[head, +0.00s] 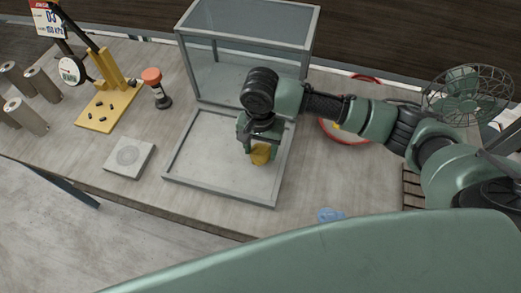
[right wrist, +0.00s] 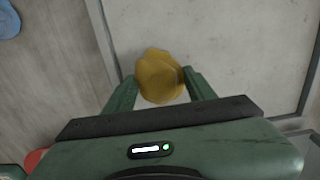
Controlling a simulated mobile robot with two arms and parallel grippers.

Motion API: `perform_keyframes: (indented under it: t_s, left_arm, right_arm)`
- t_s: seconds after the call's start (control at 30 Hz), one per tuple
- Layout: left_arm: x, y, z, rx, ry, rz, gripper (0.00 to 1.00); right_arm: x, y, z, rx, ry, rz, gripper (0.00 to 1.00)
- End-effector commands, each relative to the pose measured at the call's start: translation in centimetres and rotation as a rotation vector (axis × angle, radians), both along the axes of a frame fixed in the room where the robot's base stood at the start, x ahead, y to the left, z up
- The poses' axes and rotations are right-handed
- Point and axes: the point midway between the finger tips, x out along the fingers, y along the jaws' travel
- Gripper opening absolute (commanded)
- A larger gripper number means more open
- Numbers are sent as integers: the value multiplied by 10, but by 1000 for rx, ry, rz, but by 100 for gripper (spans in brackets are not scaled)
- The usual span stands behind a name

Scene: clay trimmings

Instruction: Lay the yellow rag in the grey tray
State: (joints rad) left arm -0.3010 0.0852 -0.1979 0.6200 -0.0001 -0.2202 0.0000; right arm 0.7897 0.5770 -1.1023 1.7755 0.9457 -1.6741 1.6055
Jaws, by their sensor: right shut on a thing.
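The yellow rag (head: 261,155) is a small crumpled piece hanging between the fingers of my right gripper (head: 258,146). In the right wrist view the rag (right wrist: 158,76) sits between the two green fingertips (right wrist: 158,85). The gripper is shut on it. The grey tray (head: 213,162) is a shallow square with a low rim, and the rag is over its right part. I cannot tell whether the rag touches the tray floor. The tray floor also shows in the right wrist view (right wrist: 235,45). My left gripper is not in view.
A glass case (head: 247,40) stands at the tray's back edge. A grey square block (head: 130,157) lies left of the tray, near a yellow press (head: 108,108) and an orange-topped tool (head: 156,87). A blue item (head: 330,215) lies front right. A wire fan (head: 468,95) stands at the right.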

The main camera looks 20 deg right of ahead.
Motion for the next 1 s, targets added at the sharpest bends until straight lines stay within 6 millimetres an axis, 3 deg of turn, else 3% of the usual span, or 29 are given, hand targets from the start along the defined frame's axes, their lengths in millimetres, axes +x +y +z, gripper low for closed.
perform_keyframes:
  t_s: [0.13, 0.5, 0.53, 0.6, 1.0]
  left_arm:
    - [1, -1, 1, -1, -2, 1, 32]
    - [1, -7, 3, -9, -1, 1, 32]
    - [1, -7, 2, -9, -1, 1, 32]
    - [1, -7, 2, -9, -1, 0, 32]
    - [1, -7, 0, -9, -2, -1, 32]
  right_arm:
    - [0, 0, -14, -1, 1, 2, 23]
    - [0, 0, -17, 1, 1, 1, 23]
    - [0, 0, -17, 1, -1, 1, 63]
    - [0, 0, -17, 1, -1, 1, 77]
    - [0, 0, -10, 1, -2, 1, 77]
